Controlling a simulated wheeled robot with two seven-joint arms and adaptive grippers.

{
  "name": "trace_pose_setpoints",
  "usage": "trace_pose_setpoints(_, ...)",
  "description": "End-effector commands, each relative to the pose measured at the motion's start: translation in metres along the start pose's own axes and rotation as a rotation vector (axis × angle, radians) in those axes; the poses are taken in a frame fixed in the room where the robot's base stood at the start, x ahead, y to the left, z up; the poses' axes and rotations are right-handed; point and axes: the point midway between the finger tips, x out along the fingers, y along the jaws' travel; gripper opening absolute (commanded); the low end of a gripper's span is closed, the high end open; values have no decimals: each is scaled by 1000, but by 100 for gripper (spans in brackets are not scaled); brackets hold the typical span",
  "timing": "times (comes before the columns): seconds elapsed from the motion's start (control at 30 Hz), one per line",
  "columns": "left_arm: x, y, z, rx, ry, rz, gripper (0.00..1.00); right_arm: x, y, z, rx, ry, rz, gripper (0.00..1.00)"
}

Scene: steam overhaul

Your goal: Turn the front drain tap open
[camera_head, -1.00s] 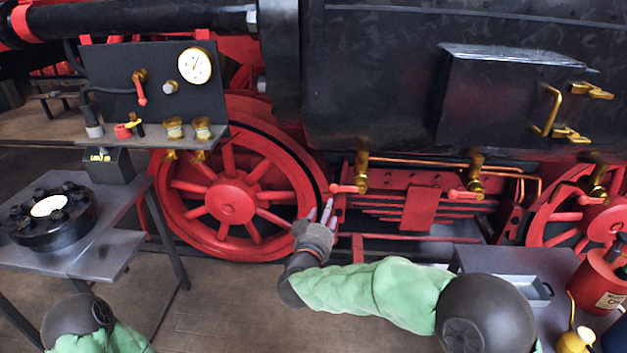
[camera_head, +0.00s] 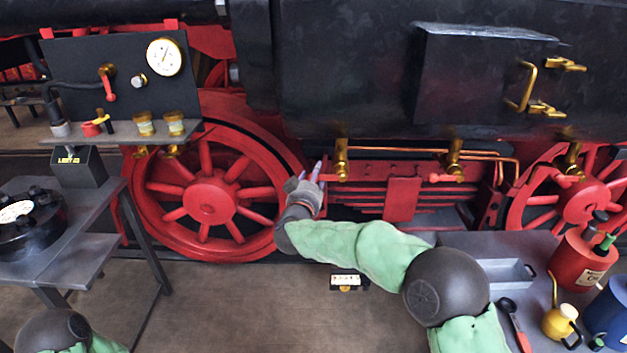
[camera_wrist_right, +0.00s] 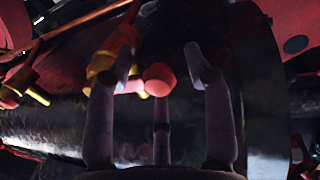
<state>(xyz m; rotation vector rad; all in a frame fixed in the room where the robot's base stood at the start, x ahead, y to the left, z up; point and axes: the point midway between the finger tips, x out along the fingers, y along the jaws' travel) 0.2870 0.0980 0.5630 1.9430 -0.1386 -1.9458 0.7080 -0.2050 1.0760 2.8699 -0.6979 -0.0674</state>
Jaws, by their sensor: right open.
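Brass drain taps with red handles line the locomotive's lower side: a left one (camera_head: 341,158), a middle one (camera_head: 453,160) and a right one (camera_head: 573,160). I cannot tell from labels which is the front one. The left tap's red handle (camera_head: 331,178) points left, roughly level. My right gripper (camera_head: 319,170) is at that handle's end. In the right wrist view my open gripper (camera_wrist_right: 160,68) has its fingers around a round red knob (camera_wrist_right: 158,79), with the brass tap body (camera_wrist_right: 112,58) just left; contact is unclear. My left gripper is out of view.
A red spoked wheel (camera_head: 208,202) stands behind and left of the right gripper. A panel with a gauge (camera_head: 164,57) and a grey table (camera_head: 85,235) are at left. A grey bench (camera_head: 455,250) with a tray, red can (camera_head: 580,262) and yellow oiler (camera_head: 558,322) is at right.

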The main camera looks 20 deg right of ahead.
Motion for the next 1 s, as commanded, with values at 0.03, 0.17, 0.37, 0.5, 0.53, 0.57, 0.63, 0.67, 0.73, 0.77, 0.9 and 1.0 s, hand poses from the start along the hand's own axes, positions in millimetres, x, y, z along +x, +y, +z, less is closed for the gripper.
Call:
trace_pose_setpoints(0.03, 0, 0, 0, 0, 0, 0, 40, 1, 0, 0, -1, 0, 0, 52)
trace_pose_setpoints(0.17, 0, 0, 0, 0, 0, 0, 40, 1, 0, 0, -1, 0, 0, 52)
trace_pose_setpoints(0.37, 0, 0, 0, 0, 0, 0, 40, 1, 0, 0, 0, 0, 0, 21)
trace_pose_setpoints(0.5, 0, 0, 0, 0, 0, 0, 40, 1, 0, 0, 0, 0, 0, 0)
trace_pose_setpoints(0.53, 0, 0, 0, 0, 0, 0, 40, 1, 0, -1, 0, 1, 0, 0)
trace_pose_setpoints(0.57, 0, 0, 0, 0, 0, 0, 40, 1, 0, -1, 0, 1, 0, 0)
trace_pose_setpoints(0.63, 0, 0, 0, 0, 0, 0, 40, 1, 0, -1, -1, 1, 0, 0)
trace_pose_setpoints(0.67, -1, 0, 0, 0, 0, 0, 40, 1, 0, -1, -2, 2, 0, 0)
trace_pose_setpoints(0.73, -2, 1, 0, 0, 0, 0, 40, 1, 0, -1, -10, 3, 0, 0)
trace_pose_setpoints(0.77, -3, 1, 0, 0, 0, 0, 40, 1, 0, -1, -15, 4, 0, 0)
trace_pose_setpoints(0.9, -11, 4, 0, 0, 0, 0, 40, 1, 0, 2, -59, 12, 2, 0)
trace_pose_setpoints(1.0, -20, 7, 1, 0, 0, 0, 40, 0, -1, 5, -113, 21, 2, 0)
